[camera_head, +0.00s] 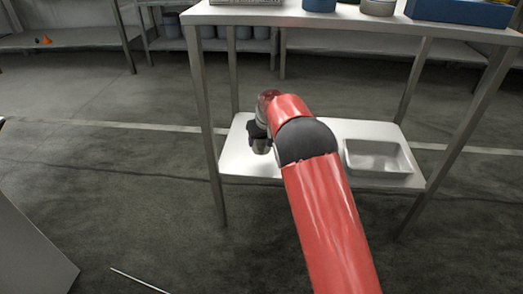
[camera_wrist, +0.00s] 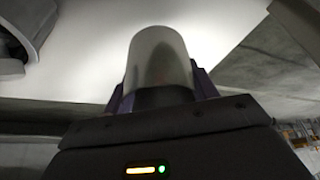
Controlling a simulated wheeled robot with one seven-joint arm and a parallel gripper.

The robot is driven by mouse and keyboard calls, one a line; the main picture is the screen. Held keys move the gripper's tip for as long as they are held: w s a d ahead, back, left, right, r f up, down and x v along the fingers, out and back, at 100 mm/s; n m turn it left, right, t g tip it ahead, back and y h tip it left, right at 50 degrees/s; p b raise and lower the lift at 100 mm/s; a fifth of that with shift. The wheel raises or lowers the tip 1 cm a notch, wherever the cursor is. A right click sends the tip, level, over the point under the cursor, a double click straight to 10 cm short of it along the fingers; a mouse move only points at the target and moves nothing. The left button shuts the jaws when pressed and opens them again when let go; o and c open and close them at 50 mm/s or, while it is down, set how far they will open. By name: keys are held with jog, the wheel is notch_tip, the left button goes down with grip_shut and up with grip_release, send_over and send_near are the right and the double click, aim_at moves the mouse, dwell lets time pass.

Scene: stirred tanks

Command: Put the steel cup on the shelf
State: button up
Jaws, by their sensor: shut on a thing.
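The steel cup (camera_wrist: 158,58) is a shiny grey cylinder between the two fingers in the wrist view. My gripper (camera_wrist: 162,88) is shut on it. In the head view my gripper (camera_head: 259,140) is at the left part of the table's lower shelf (camera_head: 237,160), and a small piece of the cup (camera_head: 261,147) shows below the fingers. My red arm hides the middle of that shelf. I cannot tell whether the cup touches the shelf surface.
A metal tray (camera_head: 377,158) stands on the right of the lower shelf. The tabletop (camera_head: 300,17) above holds a blue box (camera_head: 462,11) and several other items at its far edge. Table legs (camera_head: 205,120) stand at the corners. A thin rod (camera_head: 138,280) lies on the floor.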

aim_at(261, 149)
notch_tip(261, 149, down, 5)
jog(key=shift+r+b, duration=0.1)
jog(key=shift+b, duration=0.2)
jog(key=o, duration=1)
